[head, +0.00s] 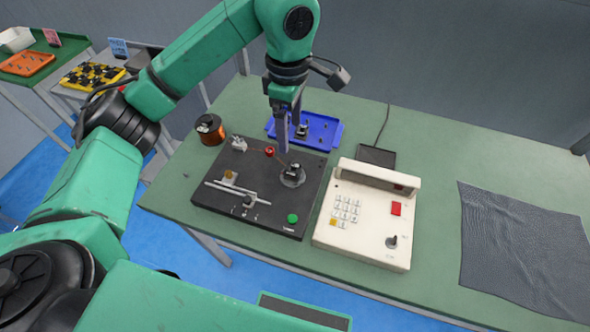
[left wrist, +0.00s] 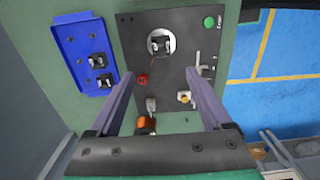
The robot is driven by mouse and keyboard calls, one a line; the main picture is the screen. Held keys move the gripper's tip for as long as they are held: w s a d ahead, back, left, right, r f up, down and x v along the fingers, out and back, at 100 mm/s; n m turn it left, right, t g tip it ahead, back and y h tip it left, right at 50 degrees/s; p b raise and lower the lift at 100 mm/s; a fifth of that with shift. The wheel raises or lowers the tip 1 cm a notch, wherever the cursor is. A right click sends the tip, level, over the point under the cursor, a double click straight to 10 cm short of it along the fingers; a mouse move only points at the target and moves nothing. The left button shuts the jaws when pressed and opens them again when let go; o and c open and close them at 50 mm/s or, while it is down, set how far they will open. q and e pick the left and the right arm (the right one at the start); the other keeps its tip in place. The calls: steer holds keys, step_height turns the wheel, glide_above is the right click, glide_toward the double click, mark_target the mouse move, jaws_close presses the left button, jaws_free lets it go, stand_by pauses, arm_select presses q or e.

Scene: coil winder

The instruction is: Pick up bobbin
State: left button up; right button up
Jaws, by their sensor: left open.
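A black bobbin (head: 293,171) sits on the round metal disc of the black winder plate (head: 255,208). It also shows in the left wrist view (left wrist: 160,44), beyond the fingertips. A blue tray (head: 327,130) stands behind the winder. In the left wrist view the tray (left wrist: 70,35) holds black bobbins, one at its middle (left wrist: 97,60) and one nearer its end (left wrist: 106,80). My left gripper (head: 289,138) is open and empty, pointing down above the back of the winder. In the left wrist view its fingers (left wrist: 158,76) stand wide apart over the plate. My right gripper is out of view.
A copper wire spool (head: 210,130) stands at the winder's back left. A cream keypad box (head: 368,213) stands right of the winder. A dark ribbed mat (head: 525,245) lies at the table's right. Side tables hold an orange tray (head: 26,63) and a yellow tray (head: 92,76).

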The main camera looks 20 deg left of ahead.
arm_select(q)
steer(key=f+p, duration=0.2)
steer(key=f, duration=0.4)
steer(key=f+p, duration=0.2)
steer(key=f, duration=0.4)
steer(key=shift+s+a+f, duration=0.1)
steer(key=shift+s+f, duration=0.1)
steer(key=shift+f, duration=0.45)
jaws_close()
steer(key=shift+r, duration=0.15)
step_height(320, 180, up, 13)
steer(key=b, duration=0.3)
step_height(320, 180, up, 7)
steer(key=p, duration=0.1)
glide_above(290, 169)
